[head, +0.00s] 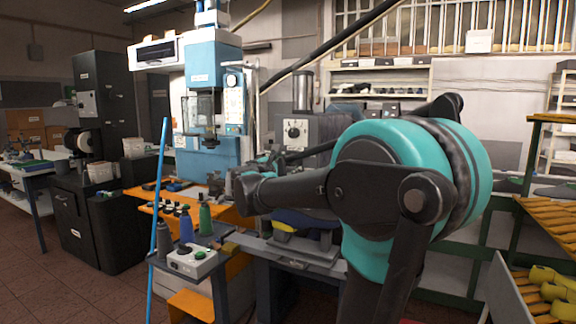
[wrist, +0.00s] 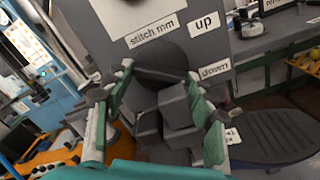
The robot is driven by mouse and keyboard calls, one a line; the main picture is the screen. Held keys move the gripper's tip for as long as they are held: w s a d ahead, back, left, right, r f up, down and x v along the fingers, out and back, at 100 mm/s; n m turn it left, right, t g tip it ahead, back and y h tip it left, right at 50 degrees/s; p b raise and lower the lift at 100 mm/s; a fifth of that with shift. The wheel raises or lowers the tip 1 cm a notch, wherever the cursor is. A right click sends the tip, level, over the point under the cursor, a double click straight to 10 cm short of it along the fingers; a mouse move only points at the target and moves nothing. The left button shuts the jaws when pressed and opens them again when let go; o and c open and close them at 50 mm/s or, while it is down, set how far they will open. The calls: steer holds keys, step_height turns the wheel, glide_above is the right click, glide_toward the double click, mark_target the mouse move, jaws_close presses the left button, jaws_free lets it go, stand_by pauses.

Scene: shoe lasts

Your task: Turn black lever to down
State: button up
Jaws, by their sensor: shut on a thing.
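My gripper (wrist: 160,80) has its green-padded fingers on either side of the black lever (wrist: 178,106), a dark blocky handle below a round dark hub (wrist: 158,58) on a grey machine face. The fingers are shut on it, though the exact contact is partly hidden. An "up" label (wrist: 203,24) and a "down" label (wrist: 214,70) sit right of the hub. The handle hangs below the hub, below and left of the "down" label. In the head view the grey machine (head: 330,130) stands behind my arm, which hides the lever.
A blue-and-white machine (head: 212,95) stands behind. In the wrist view a dark sole-shaped pad (wrist: 278,137) lies at the right.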

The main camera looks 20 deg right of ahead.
steer(key=o, duration=1.2)
steer(key=shift+c, duration=0.2)
steer(key=v, duration=1.2)
